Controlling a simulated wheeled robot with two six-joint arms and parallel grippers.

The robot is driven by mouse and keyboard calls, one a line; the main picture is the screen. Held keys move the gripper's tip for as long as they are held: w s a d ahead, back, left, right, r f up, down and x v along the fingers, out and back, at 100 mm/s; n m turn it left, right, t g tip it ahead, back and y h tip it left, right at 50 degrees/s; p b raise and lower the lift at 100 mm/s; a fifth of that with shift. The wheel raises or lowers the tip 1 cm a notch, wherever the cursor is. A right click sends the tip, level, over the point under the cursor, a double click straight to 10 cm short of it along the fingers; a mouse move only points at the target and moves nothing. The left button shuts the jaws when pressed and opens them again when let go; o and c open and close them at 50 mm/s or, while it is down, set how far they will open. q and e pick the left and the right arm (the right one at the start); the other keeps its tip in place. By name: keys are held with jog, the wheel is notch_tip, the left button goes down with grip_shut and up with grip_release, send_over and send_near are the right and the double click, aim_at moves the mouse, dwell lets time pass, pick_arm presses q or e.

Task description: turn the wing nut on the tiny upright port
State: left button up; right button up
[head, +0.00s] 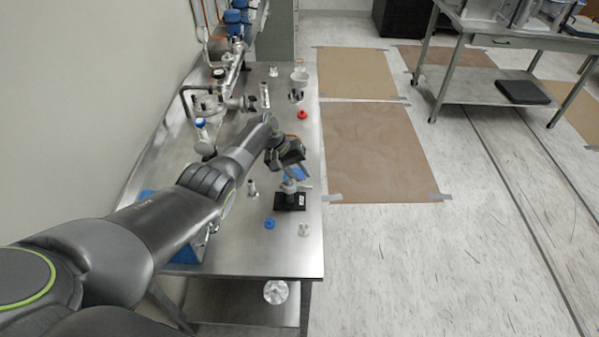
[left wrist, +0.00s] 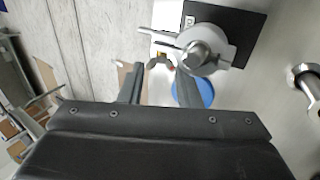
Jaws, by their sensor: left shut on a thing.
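The tiny upright port (head: 289,187) is a small metal fitting on a black base (head: 290,203), near the right edge of the steel table. In the left wrist view the port shows as a round metal clamp (left wrist: 205,47) on its black base (left wrist: 240,14). A small wing nut (left wrist: 159,62) with a brassy or reddish middle sits at the side of the clamp, between my fingertips. My left gripper (head: 297,173) is at the port from the far side; in the left wrist view its two fingers (left wrist: 160,74) are closed on the wing nut. The exact contact is small and partly hidden.
A blue disc (left wrist: 206,92) lies behind the fingers. A blue cap (head: 269,224), a small white-metal fitting (head: 304,230) and a short metal tube (head: 252,189) stand near the port. A red ring (head: 302,115) lies farther back. Larger vacuum piping (head: 207,105) lines the left side.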

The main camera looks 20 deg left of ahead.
pick_arm(q)
jog(key=shift+f, duration=0.1)
dwell(0.4)
jog(key=o, duration=1)
jog(key=v, duration=1.7)
jog(key=shift+s+a+b, duration=0.1)
jog(key=shift+a+b, duration=0.3)
